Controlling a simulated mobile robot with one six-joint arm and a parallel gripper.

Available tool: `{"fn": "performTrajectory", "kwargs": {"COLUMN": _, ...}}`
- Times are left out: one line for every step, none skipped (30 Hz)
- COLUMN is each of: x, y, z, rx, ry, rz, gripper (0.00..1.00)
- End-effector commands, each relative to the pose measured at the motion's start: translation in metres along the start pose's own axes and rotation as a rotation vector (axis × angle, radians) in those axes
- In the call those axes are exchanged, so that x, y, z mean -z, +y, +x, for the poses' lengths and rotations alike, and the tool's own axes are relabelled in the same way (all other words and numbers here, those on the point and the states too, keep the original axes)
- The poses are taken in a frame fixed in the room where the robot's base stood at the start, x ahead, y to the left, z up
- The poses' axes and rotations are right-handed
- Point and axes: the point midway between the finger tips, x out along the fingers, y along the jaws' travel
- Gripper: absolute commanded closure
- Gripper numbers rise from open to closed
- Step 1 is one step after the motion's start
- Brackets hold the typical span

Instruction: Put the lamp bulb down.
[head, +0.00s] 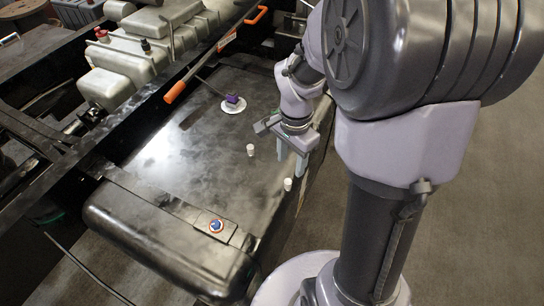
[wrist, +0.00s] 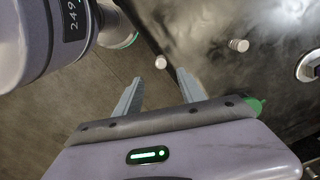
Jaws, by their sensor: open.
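Two small white cylinders that look like bulbs are on the dark panel (head: 190,170); I cannot tell which is the lamp bulb. In the head view one (head: 250,150) stands left of my gripper (head: 292,163), and the other (head: 288,184) stands just in front of it, near the panel's right edge. The wrist view shows the first at upper right (wrist: 239,45) and the second (wrist: 161,62) beyond and between the fingertips. My gripper (wrist: 155,80) has its fingers apart, pointing down, with nothing between them. Neither cylinder appears to touch the fingers.
A white disc with a purple piece (head: 234,101) sits farther back on the panel. An orange-ended bar (head: 215,53) runs behind it. A dark tank (head: 160,245) with a blue-and-red round badge (head: 215,226) lies in front. The panel's left middle is clear.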

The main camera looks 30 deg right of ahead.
Motion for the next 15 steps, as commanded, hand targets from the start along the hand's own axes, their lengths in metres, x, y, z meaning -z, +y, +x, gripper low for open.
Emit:
{"fn": "performTrajectory", "kwargs": {"x": -0.001, "y": 0.001, "z": 0.019, "rx": -0.003, "ry": -0.002, "rz": -0.002, "gripper": 0.53}}
{"fn": "performTrajectory", "kwargs": {"x": 0.000, "y": 0.000, "z": 0.027, "rx": -0.002, "ry": -0.001, "rz": -0.003, "gripper": 0.53}}
{"fn": "performTrajectory", "kwargs": {"x": 0.000, "y": 0.000, "z": 0.035, "rx": -0.001, "ry": 0.000, "rz": -0.003, "gripper": 0.53}}
{"fn": "performTrajectory", "kwargs": {"x": -0.001, "y": 0.000, "z": 0.040, "rx": -0.001, "ry": -0.001, "rz": -0.002, "gripper": 0.53}}
{"fn": "performTrajectory", "kwargs": {"x": -0.001, "y": 0.000, "z": 0.044, "rx": -0.001, "ry": -0.001, "rz": -0.002, "gripper": 0.53}}
{"fn": "performTrajectory", "kwargs": {"x": -0.001, "y": 0.000, "z": 0.048, "rx": 0.000, "ry": 0.000, "rz": -0.002, "gripper": 0.53}}
{"fn": "performTrajectory", "kwargs": {"x": -0.001, "y": 0.000, "z": 0.050, "rx": 0.000, "ry": 0.000, "rz": -0.002, "gripper": 0.53}}
{"fn": "performTrajectory", "kwargs": {"x": -0.001, "y": 0.000, "z": 0.053, "rx": 0.000, "ry": 0.000, "rz": -0.003, "gripper": 0.53}}
{"fn": "performTrajectory", "kwargs": {"x": -0.001, "y": 0.000, "z": 0.060, "rx": 0.000, "ry": 0.000, "rz": -0.004, "gripper": 0.53}}
{"fn": "performTrajectory", "kwargs": {"x": -0.001, "y": 0.000, "z": 0.066, "rx": -0.001, "ry": 0.000, "rz": -0.004, "gripper": 0.53}}
{"fn": "performTrajectory", "kwargs": {"x": -0.002, "y": 0.000, "z": 0.074, "rx": -0.001, "ry": 0.000, "rz": -0.004, "gripper": 0.53}}
{"fn": "performTrajectory", "kwargs": {"x": -0.002, "y": 0.000, "z": 0.083, "rx": 0.000, "ry": 0.000, "rz": -0.005, "gripper": 0.53}}
{"fn": "performTrajectory", "kwargs": {"x": -0.003, "y": 0.000, "z": 0.088, "rx": 0.000, "ry": 0.000, "rz": -0.004, "gripper": 0.53}}
{"fn": "performTrajectory", "kwargs": {"x": -0.002, "y": 0.000, "z": 0.093, "rx": 0.000, "ry": 0.000, "rz": -0.004, "gripper": 0.53}}
{"fn": "performTrajectory", "kwargs": {"x": -0.002, "y": 0.000, "z": 0.099, "rx": 0.000, "ry": -0.001, "rz": -0.003, "gripper": 0.53}}
